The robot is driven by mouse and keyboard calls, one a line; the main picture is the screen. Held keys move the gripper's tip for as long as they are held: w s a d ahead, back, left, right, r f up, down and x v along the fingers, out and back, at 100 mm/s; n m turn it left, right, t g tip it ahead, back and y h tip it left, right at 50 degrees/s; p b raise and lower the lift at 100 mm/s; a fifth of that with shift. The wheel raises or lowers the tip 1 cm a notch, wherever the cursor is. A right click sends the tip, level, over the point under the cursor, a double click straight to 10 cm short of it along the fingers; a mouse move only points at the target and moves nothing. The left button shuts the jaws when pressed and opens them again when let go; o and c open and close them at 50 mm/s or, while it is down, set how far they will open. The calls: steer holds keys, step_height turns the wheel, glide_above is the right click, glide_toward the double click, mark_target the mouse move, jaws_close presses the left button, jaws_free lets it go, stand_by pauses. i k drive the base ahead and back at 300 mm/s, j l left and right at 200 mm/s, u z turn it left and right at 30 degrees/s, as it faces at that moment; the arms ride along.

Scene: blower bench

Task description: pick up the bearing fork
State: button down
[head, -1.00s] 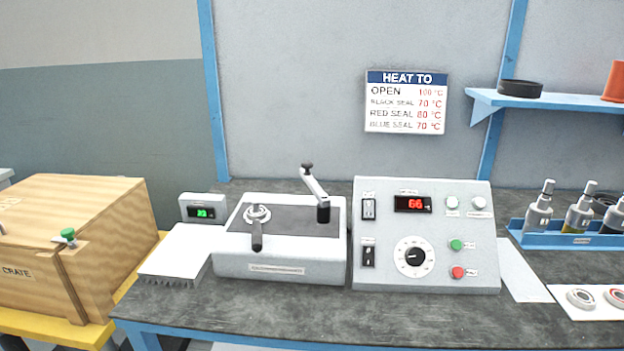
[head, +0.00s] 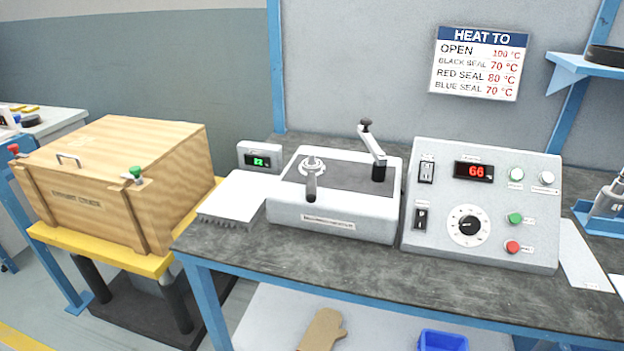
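A tool with a silver, ring-like head and a dark handle (head: 311,187) lies on the left part of the heater top in the head view. It looks like the bearing fork, but the head is too small to tell its exact shape. The handle points toward the front edge of the heater (head: 335,222). My gripper is not in view, and nothing is seen touching the tool.
A crank-like arm (head: 376,155) stands up right of the tool. A control box (head: 485,240) showing 66 is to the right. A white pad (head: 232,196) and small display (head: 259,157) are left. A wooden crate (head: 120,180) stands farther left. Bench front is clear.

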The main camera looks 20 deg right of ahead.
mark_target(311, 192)
steer(key=z, duration=2.2)
steer(key=u, duration=1.65)
steer(key=i+l+u, duration=0.1)
steer(key=u, duration=0.35)
steer(key=l+u, duration=0.2)
steer(key=u, duration=0.25)
steer(key=i+l+u, duration=0.1)
steer(key=u, duration=0.4)
steer(key=l, duration=0.25)
steer(key=i, duration=0.05)
